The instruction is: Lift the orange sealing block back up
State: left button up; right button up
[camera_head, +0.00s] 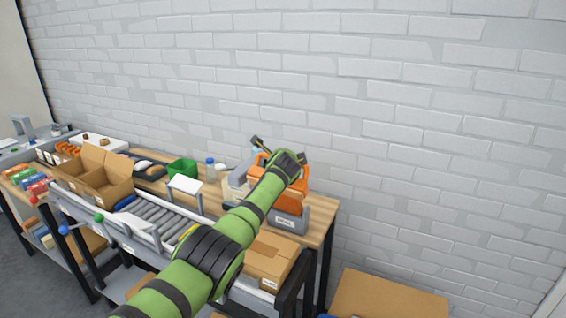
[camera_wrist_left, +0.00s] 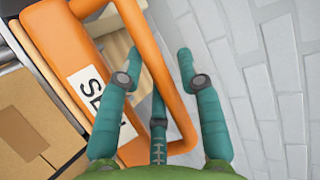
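The orange sealing block (camera_head: 297,190) sits at the right end of the far bench, above a grey labelled base (camera_head: 290,221). My left arm reaches over it and hides part of it. In the left wrist view the block (camera_wrist_left: 60,45) shows a white label reading "SE", cut off by a finger, and a looped orange handle (camera_wrist_left: 152,62). My left gripper (camera_wrist_left: 160,58) has its teal fingers spread on both sides of the handle bar, with gaps visible. One finger lies across the loop's opening. My right gripper is not in view.
A closed cardboard box (camera_head: 272,257) stands in front of the base, with a roller conveyor (camera_head: 160,220) to its left. An open carton (camera_head: 100,178) and a green bin (camera_head: 182,169) stand farther left. The brick wall (camera_head: 400,120) is close behind.

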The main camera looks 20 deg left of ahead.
pick_arm(q)
jog(key=shift+w+a+r, duration=0.1)
jog(key=shift+r, duration=0.45)
jog(key=shift+s+d+r, duration=0.15)
jog(key=shift+s+d, duration=0.05)
jog(key=shift+s, duration=0.65)
jog(key=v, duration=1)
jog(key=shift+d+f, duration=0.2)
jog(key=shift+s, duration=0.1)
